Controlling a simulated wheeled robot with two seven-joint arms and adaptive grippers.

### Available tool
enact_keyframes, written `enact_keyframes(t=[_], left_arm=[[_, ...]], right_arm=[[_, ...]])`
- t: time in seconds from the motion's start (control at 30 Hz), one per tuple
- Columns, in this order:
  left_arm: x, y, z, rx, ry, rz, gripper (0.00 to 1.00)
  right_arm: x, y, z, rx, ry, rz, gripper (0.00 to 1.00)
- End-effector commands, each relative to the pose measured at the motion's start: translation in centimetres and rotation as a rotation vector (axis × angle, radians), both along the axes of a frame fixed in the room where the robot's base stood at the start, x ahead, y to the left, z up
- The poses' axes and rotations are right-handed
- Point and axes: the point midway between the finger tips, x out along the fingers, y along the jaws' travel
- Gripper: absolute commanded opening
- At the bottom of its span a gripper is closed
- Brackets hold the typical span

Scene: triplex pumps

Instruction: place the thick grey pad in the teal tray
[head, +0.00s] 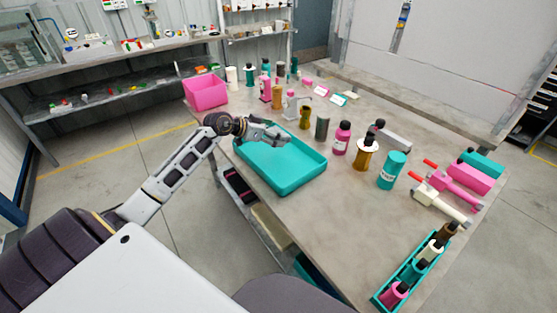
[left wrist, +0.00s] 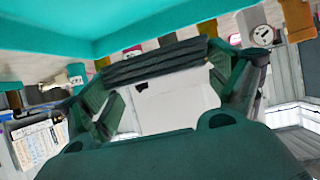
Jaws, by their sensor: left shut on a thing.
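The teal tray (head: 290,180) lies on the near left part of the table. My left gripper (head: 280,137) is over the tray's far left part, with its arm coming in from the left. In the left wrist view, my left gripper (left wrist: 157,75) is shut on a dark grey, ribbed pad (left wrist: 155,63), which spans between its fingertips. The teal tray (left wrist: 60,40) fills the top of that view, close beyond the pad. I cannot tell whether the pad touches the tray. I cannot pick out the pad in the head view. My right gripper is not in view.
A pink bin (head: 205,92) stands at the table's left corner. Several bottles and canisters, including a pink bottle (head: 342,138) and a teal canister (head: 391,170), stand beyond and right of the tray. A teal rack (head: 378,302) with bottles is at the near right edge.

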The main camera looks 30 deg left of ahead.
Motion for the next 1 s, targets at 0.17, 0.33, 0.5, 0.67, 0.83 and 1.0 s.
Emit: enact_keyframes(t=[0.17,0.33,0.5,0.67,0.83,1.0], left_arm=[[0.0,0.0,0.0,0.0,0.0,-0.001,0.74],[0.0,-0.1,-0.4,0.0,0.0,-0.001,0.74],[0.0,0.0,-2.2,-0.002,0.002,0.0,0.74],[-0.1,-0.1,-4.6,-0.001,0.003,-0.001,0.74],[0.0,-0.1,-6.1,-0.001,0.001,0.0,0.74],[0.0,-0.1,-6.3,0.0,0.0,-0.001,0.74]], right_arm=[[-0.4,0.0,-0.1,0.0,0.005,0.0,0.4],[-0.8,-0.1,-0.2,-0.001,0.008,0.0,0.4],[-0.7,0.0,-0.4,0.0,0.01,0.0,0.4],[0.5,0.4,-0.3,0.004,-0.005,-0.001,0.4],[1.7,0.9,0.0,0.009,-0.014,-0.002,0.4],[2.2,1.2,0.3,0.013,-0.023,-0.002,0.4]])
